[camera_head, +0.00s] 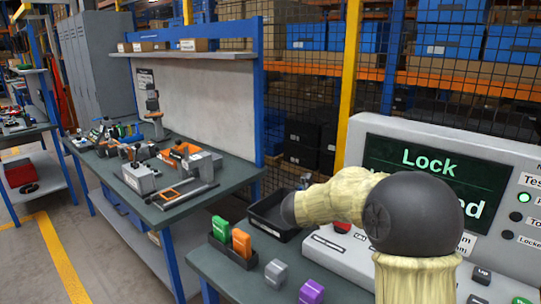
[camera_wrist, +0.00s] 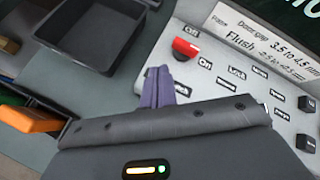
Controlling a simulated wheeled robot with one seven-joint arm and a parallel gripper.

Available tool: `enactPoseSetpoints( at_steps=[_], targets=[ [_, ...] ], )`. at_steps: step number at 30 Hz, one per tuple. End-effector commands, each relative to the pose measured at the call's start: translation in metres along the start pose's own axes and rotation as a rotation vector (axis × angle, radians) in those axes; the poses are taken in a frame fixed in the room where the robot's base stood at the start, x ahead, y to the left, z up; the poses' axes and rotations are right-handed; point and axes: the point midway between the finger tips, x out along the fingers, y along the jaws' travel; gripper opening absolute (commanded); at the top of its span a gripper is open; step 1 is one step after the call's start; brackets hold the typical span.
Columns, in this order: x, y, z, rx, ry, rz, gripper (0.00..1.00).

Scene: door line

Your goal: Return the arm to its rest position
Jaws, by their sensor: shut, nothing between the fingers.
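My arm shows in the head view, with cream sleeves and a dark joint. It rises at the lower right and bends left across the control panel (camera_head: 345,251), ending in a dark cap beside the black tray. My gripper's fingers are not visible there. In the wrist view, my gripper (camera_wrist: 157,88) shows as two narrow purple-grey fingers pressed together, with nothing between them. They appear in front of the panel's left edge, left below the red button (camera_wrist: 186,48). Their height above the surface is hard to tell.
A black tray (camera_head: 267,225) lies empty on the near bench. Green (camera_head: 221,230) and orange (camera_head: 241,243) blocks stand in a holder, with grey (camera_head: 276,272) and purple (camera_head: 312,292) blocks nearby. A green screen (camera_head: 440,160) reads "Lock", partly hidden by my arm. A cluttered bench (camera_head: 221,184) stands left.

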Motion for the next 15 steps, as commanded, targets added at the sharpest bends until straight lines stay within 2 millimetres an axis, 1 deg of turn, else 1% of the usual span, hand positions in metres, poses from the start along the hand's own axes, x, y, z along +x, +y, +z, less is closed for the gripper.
enactPoseSetpoints(
  at_steps=[1, 4, 8, 9, 11, 12, 14, 15],
  targets=[
    [-0.006, 0.002, 0.000, -0.141, -0.037, 0.026, 0.00],
    [-0.017, 0.008, -0.004, -0.433, -0.105, 0.079, 0.00],
    [-0.032, 0.017, -0.021, -0.814, -0.179, 0.149, 0.00],
    [-0.037, 0.020, -0.027, -0.931, -0.201, 0.172, 0.00],
    [-0.045, 0.024, -0.040, -1.107, -0.231, 0.208, 0.00],
    [-0.051, 0.027, -0.050, -1.224, -0.250, 0.235, 0.00],
    [-0.059, 0.029, -0.066, -1.398, -0.278, 0.275, 0.00],
    [-0.065, 0.031, -0.079, -1.514, -0.296, 0.306, 0.00]
  ],
)
